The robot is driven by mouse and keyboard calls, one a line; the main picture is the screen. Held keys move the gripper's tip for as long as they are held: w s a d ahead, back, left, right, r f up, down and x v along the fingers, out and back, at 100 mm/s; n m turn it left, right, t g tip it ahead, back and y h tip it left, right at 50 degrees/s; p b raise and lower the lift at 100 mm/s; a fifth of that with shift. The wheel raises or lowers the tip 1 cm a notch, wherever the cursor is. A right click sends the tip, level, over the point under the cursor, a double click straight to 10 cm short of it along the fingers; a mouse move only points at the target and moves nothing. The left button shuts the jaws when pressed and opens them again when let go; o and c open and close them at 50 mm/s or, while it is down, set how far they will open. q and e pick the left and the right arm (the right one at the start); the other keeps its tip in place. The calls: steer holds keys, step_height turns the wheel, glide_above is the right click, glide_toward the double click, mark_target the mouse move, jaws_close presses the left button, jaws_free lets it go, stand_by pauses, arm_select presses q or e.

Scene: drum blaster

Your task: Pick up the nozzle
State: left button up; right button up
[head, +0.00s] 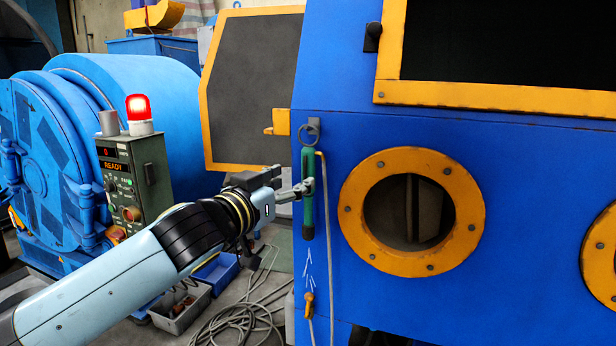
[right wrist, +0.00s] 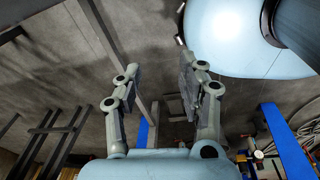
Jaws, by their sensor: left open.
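The nozzle (head: 308,213) is a green, upright rod-like tool in the head view. It hangs by a ring from a hook (head: 314,127) on the front of the blue cabinet, left of the round porthole. A thin pale hose runs from near its top down the cabinet. My left gripper (head: 292,181) is at the nozzle's middle height, with one finger overlapping it in the picture. Its fingers are apart, and I cannot tell whether they touch it. My right gripper (right wrist: 160,66) is open and empty in the right wrist view, away from the nozzle.
The blue cabinet (head: 450,130) has orange-rimmed portholes (head: 361,177) and an open orange-framed door (head: 245,95). A control box (head: 150,187) with a red lamp (head: 138,107) stands left. Grey cables (head: 240,318) and a grey bin (head: 182,312) lie on the floor.

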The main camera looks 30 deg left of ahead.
mark_target(305, 173)
arm_select(q)
steer(key=shift+w, duration=0.95)
steer(key=w+p, duration=0.1)
steer(key=w, duration=0.1)
steer(key=w+p, duration=0.1)
steer(key=w, duration=0.1)
steer(key=shift+w+a+r, duration=0.15)
steer(key=shift+w, duration=0.45)
arm_select(e)
steer(key=shift+w+d+r, duration=0.1)
steer(key=shift+d+r, duration=0.2)
steer(key=shift+r, duration=0.25)
steer(key=shift+w+d+r, duration=0.1)
steer(key=shift+d+r, duration=0.15)
steer(key=shift+r, duration=0.3)
arm_select(q)
steer(key=shift+c, duration=0.4)
jaws_close()
arm_select(e)
steer(key=shift+a, duration=0.1)
